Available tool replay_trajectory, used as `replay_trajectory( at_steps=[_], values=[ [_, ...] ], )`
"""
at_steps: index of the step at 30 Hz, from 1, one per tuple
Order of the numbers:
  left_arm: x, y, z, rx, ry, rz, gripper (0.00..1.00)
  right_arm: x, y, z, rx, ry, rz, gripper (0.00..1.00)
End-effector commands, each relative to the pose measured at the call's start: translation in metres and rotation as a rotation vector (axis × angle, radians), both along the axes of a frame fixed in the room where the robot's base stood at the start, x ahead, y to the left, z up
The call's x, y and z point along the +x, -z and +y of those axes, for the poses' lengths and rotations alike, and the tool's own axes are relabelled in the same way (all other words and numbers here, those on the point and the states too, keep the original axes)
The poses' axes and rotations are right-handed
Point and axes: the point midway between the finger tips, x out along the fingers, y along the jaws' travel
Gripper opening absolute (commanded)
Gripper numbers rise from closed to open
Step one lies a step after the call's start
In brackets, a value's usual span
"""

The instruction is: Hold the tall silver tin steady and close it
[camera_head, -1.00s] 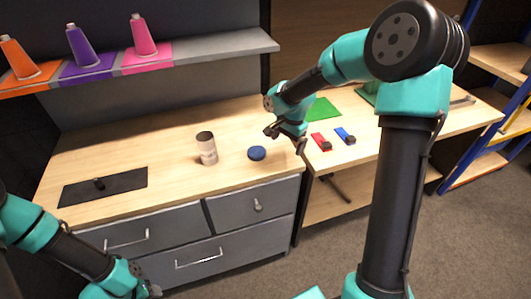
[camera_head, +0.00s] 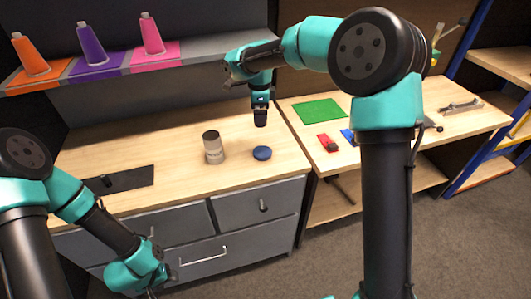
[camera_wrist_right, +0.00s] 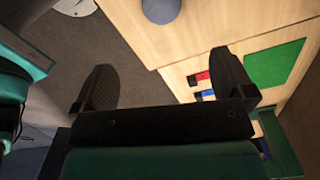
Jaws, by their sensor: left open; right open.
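The tall silver tin (camera_head: 214,150) stands upright on the wooden counter, with a dark top edge. A round blue lid (camera_head: 262,153) lies flat on the counter to its right, apart from it; it also shows at the top of the right wrist view (camera_wrist_right: 161,9). My right gripper (camera_head: 261,118) hangs fingers-down above the counter, behind the lid in the picture. Its two fingers are spread and empty in the right wrist view (camera_wrist_right: 164,88). My left gripper (camera_head: 162,286) is low in front of the drawers, away from the tin, open.
A black mat (camera_head: 130,178) with a small dark knob lies at the counter's left. A shelf (camera_head: 200,52) with orange, purple and pink cones hangs above. A right-hand table holds a green mat (camera_head: 318,110), a red block (camera_head: 328,142) and a blue block (camera_head: 348,136).

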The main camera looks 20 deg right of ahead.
Motion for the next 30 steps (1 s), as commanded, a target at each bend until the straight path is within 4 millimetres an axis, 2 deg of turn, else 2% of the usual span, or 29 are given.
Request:
replay_trajectory(
  at_steps=[7, 11, 30],
  values=[
    [0.0, 0.0, 0.0, 0.0, 0.0, 0.0, 0.54, 0.0, 0.002, 0.0, 0.0, -0.001, 0.0, 1.0],
    [0.0, 0.0, 0.0, 0.0, 0.0, 0.0, 0.54, 0.0, 0.013, -0.001, 0.0, -0.002, 0.002, 1.0],
    [0.0, 0.0, 0.0, 0.0, 0.0, 0.0, 0.54, 0.0, 0.115, -0.001, 0.0, -0.002, 0.002, 1.0]
  ],
)
